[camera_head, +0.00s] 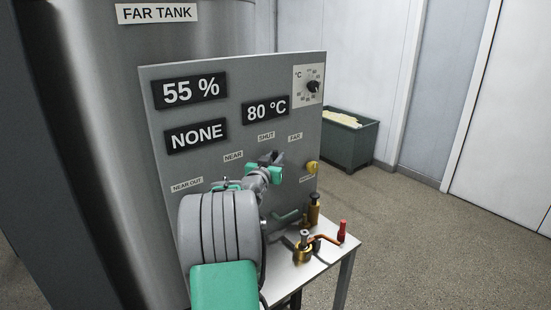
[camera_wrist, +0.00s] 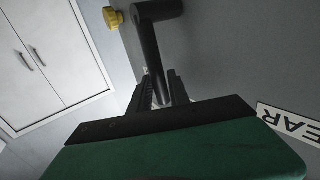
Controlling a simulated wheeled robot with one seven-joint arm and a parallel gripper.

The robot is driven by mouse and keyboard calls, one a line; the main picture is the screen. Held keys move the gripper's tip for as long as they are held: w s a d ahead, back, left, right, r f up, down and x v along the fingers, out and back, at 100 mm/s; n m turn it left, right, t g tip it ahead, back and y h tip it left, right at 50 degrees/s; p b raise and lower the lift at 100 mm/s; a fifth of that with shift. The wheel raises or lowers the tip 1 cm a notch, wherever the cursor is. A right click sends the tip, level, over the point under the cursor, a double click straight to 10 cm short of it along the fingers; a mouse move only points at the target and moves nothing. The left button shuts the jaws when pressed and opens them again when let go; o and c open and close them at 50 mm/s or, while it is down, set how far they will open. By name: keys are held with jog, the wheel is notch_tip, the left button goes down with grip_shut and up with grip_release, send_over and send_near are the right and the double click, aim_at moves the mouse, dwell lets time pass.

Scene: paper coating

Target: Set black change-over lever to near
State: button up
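The black change-over lever (camera_head: 275,156) is on the front of the grey panel, below the SHUT label (camera_head: 266,136) and between the NEAR (camera_head: 233,156) and FAR (camera_head: 295,137) labels. In the wrist view the lever (camera_wrist: 152,55) runs down from its round black hub to between my gripper's fingers. My gripper (camera_head: 264,167) is at the lever; it also shows in the wrist view (camera_wrist: 162,88). Its two dark fingers stand apart on either side of the lever's end. Firm contact is not visible. My wrist hides part of the lever in the head view.
A yellow knob (camera_head: 312,167) sits right of the lever, and a dial (camera_head: 313,86) at the panel's top right. A small table (camera_head: 328,262) below carries brass and red-handled fittings. A dark bin (camera_head: 350,140) stands behind. The floor at right is clear.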

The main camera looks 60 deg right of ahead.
grip_shut()
dwell(1.0)
